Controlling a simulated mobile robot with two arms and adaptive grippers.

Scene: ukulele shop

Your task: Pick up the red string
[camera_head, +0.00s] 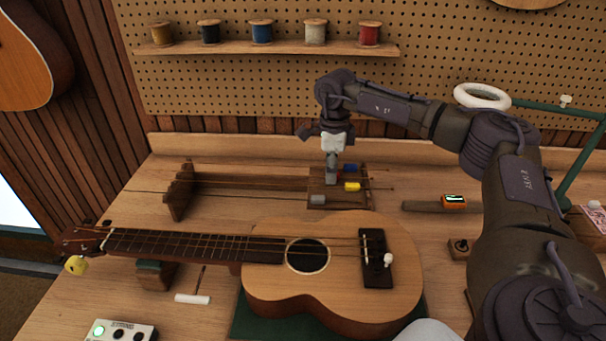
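My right gripper (332,174) points down at a small wooden string rack at the back of the bench, its fingertips at the rack's right block (346,200). The fingers look close together, but I cannot tell whether they are shut or hold anything. Several thin strings run from the rack's left block (179,190) to the right block. Coloured tabs sit on the right block: blue (349,168), yellow (352,187) and grey (317,199). I cannot make out a red tab or red string there; the gripper hides part of the block. My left gripper is not in view.
A ukulele (330,275) lies in front of the rack on a green mat (243,322). A shelf (285,47) holds several spools, including a red spool (369,34).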

